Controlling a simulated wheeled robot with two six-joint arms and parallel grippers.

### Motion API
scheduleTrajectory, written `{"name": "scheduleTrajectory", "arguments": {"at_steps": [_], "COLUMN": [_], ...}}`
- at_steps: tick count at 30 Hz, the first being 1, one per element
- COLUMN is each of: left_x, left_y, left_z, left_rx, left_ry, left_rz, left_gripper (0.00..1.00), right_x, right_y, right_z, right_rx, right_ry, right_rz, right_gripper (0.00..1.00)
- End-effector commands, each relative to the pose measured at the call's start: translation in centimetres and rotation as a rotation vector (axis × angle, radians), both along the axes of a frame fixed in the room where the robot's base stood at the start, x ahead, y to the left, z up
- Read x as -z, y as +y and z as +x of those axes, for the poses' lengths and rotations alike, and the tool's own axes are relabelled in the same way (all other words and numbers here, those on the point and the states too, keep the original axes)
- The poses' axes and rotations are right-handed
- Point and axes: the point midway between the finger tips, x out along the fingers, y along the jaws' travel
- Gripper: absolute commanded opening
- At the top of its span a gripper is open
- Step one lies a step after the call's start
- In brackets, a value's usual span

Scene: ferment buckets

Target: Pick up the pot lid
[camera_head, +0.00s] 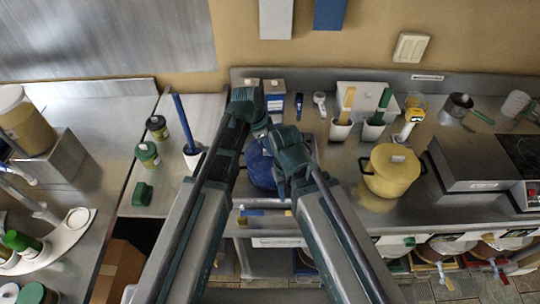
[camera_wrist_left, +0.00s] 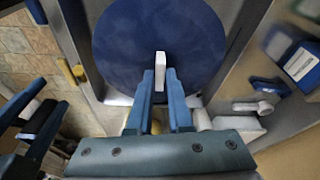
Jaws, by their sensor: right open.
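The blue pot lid (camera_wrist_left: 160,30) is a round dark-blue disc with a white upright handle (camera_wrist_left: 160,72). In the head view the blue round shape (camera_head: 259,170) is partly hidden behind my arms. My left gripper (camera_wrist_left: 161,82) is over the lid, its two blue fingers close on either side of the handle and seemingly gripping it. It also shows in the head view (camera_head: 263,130). My right gripper (camera_head: 283,187) is open and empty, beside the blue lid's front right; its fingers also show at the left of the left wrist view (camera_wrist_left: 30,118).
A steel scale (camera_head: 470,160) is farther right. Green-lidded jars (camera_head: 147,153) and a white cup with a blue-handled tool (camera_head: 193,155) stand left.

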Motion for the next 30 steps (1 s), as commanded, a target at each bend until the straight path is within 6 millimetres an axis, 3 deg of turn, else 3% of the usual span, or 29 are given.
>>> {"name": "scheduleTrajectory", "arguments": {"at_steps": [3,20,30], "left_x": [0.0,-0.3,-3.4], "left_y": [0.0,0.0,0.0], "left_z": [0.0,0.0,0.0], "left_rx": [0.0,0.0,0.0], "left_ry": [0.0,0.0,0.0], "left_rz": [0.0,0.0,0.0], "left_gripper": [0.0,0.0,0.0], "right_x": [0.0,-0.3,-3.4], "right_y": [0.0,0.0,0.0], "right_z": [0.0,0.0,0.0], "right_rx": [0.0,0.001,0.005], "right_ry": [0.0,0.0,0.0], "right_rz": [0.0,0.0,0.001], "right_gripper": [0.5,0.5,0.5]}}
